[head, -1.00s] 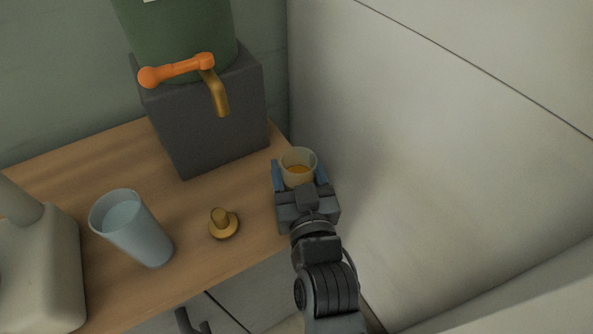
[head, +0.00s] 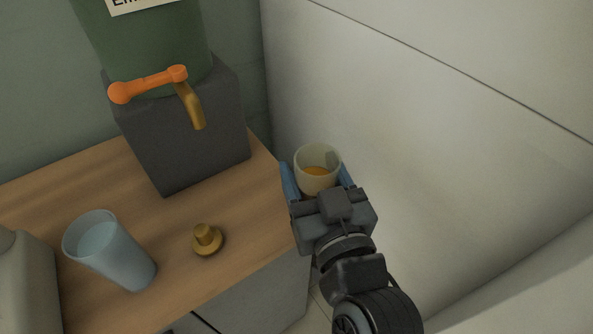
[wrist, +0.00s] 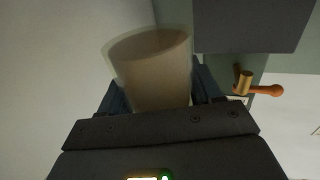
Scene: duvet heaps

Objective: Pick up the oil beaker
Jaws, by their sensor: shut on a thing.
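The oil beaker (head: 317,160) is a clear, pale cup with amber liquid low inside. It is upright in the head view, right of the wooden counter and close to the white wall. My gripper (head: 318,182) is shut on it, with a blue finger on either side. In the wrist view the beaker (wrist: 153,70) stands between the fingers of my gripper (wrist: 160,98) and looks brownish. Its lower part is hidden by my gripper in both views.
A bluish glass of liquid (head: 108,252), a brass knob-like piece (head: 207,240) and a pale jug (head: 25,285) stand on the wooden counter (head: 165,225). A green tank (head: 150,40) with an orange-handled tap (head: 190,105) sits on a dark block (head: 190,150). The white wall (head: 440,130) is close on the right.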

